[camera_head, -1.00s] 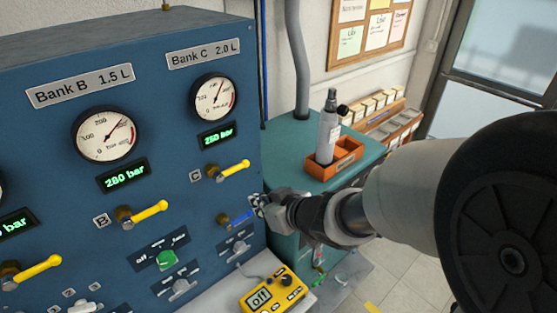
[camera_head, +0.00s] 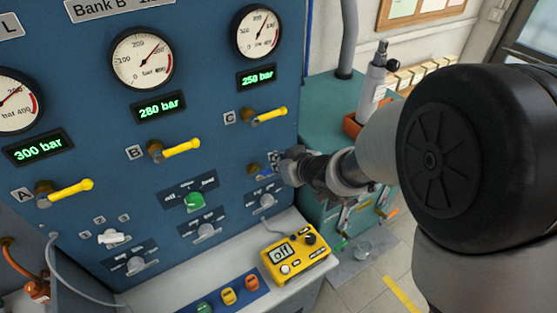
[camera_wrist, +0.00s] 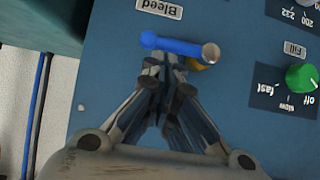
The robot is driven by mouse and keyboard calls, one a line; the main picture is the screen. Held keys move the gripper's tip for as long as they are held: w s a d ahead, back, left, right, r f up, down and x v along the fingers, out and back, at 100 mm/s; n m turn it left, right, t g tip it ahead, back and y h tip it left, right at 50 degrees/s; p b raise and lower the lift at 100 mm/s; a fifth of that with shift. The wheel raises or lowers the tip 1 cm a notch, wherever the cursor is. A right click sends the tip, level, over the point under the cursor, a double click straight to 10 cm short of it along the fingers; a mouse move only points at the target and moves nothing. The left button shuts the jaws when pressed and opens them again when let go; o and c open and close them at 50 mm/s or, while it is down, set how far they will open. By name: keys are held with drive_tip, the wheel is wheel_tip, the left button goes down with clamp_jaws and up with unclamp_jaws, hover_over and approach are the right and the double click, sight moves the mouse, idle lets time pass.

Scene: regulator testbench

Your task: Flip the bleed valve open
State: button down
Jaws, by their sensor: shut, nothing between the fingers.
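The bleed valve has a blue lever (camera_wrist: 178,46) that lies crosswise in the wrist view, beside the upside-down "Bleed" label (camera_wrist: 160,9). Part of its brass body (camera_wrist: 201,65) shows beneath it. In the head view the blue lever (camera_head: 265,172) is small and partly hidden by my gripper (camera_head: 276,163). My gripper also shows in the wrist view (camera_wrist: 165,63), shut and empty, with its fingertips right at the lever's side. I cannot tell whether they touch it.
Yellow-handled valves (camera_head: 180,148) and gauges line the blue panel (camera_head: 215,85). A green knob (camera_head: 194,201) sits left of the bleed valve. A yellow meter reading "off" (camera_head: 289,256) lies on the ledge below. A teal cabinet (camera_head: 325,108) stands to the right.

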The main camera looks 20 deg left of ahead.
drive_tip(key=shift+w+d+p, duration=0.1)
drive_tip(key=shift+p, duration=0.65)
drive_tip(key=shift+w+d+f+m+g+y+p, duration=0.25)
drive_tip(key=shift+f+m+g+y+p, duration=0.35)
drive_tip(key=shift+p, duration=1.55)
wheel_tip(320, 180, down, 8)
drive_tip(key=s+m+g+y, duration=0.1)
drive_tip(key=m+g+y, duration=0.2)
drive_tip(key=m+y, duration=0.4)
drive_tip(key=shift+a+f+m+g+p, duration=0.2)
drive_tip(key=shift+a+m+g+p, duration=0.2)
drive_tip(key=shift+m, duration=0.8)
drive_tip(key=shift+s+a+f+b, duration=0.15)
drive_tip(key=shift+a+b, duration=0.05)
drive_tip(key=shift+b, duration=0.1)
